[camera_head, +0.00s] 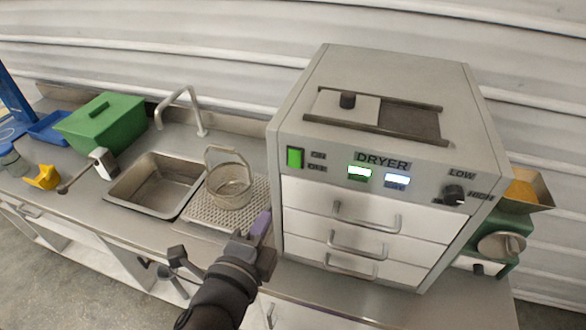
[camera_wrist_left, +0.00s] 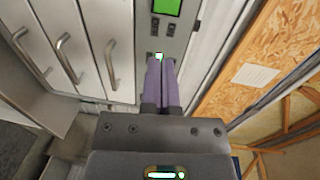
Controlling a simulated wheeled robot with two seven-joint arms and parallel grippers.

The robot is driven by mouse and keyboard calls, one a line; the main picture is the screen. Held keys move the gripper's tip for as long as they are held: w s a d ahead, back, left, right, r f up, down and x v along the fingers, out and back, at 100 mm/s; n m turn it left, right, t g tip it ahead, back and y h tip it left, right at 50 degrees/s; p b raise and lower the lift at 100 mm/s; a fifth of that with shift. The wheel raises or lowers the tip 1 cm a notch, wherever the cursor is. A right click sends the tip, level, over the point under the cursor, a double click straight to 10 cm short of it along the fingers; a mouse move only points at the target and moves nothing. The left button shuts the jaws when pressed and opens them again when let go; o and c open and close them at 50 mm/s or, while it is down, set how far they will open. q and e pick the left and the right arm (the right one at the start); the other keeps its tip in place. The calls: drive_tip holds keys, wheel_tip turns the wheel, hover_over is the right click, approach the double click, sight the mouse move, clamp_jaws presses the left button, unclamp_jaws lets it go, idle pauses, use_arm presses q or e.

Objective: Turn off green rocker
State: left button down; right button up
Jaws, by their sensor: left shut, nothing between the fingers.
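The green rocker (camera_head: 295,158) is on the upper left of the dryer's front panel, beside small ON and OFF labels. It also shows at the top edge of the left wrist view (camera_wrist_left: 166,6), partly cut off. Which way it is tipped I cannot tell. My left gripper (camera_head: 262,224) is shut and empty, its purple fingers below and left of the rocker in the head view. In the left wrist view the closed fingers (camera_wrist_left: 160,65) point toward the panel, apart from the rocker. My right gripper is not in view.
The dryer (camera_head: 373,115) has a green and a white lit indicator, a black knob (camera_head: 453,193) and drawers with handles (camera_head: 366,217). A wire basket (camera_head: 229,184) on a perforated tray, a sink (camera_head: 158,183) and a green box (camera_head: 101,122) stand left.

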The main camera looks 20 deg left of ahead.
sight(294, 164)
use_arm(q)
drive_tip(key=w, duration=0.4)
drive_tip(key=w+f, duration=0.1)
drive_tip(key=w, duration=0.4)
drive_tip(key=w+p, duration=0.1)
drive_tip(key=w, duration=0.4)
drive_tip(key=shift+d+f, duration=0.25)
drive_tip(key=shift+f, duration=0.15)
